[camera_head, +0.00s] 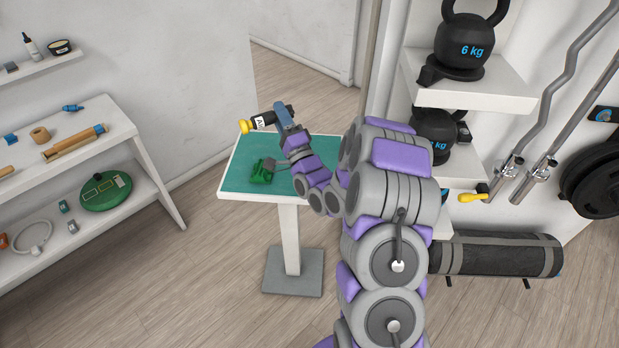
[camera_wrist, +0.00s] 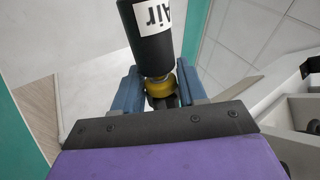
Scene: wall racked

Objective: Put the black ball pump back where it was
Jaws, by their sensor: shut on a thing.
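The black ball pump (camera_head: 264,120) is in my gripper (camera_head: 284,116), held sideways above the small green-topped table. Its yellow end points left in the head view, and a white label reading "Air" is on its body. In the wrist view the pump (camera_wrist: 153,38) stands between the two blue fingers of my gripper (camera_wrist: 160,90), which are shut around it near a yellow collar. The part of the pump deep between the fingers is partly hidden.
The green-topped table (camera_head: 237,176) carries a green object (camera_head: 262,171). A white shelf unit (camera_head: 120,122) stands at left. At right, white wall shelves (camera_head: 500,82) hold kettlebells (camera_head: 466,42); a yellow-and-black item (camera_head: 472,197) is below them. A black rolled mat (camera_head: 495,256) is low at right.

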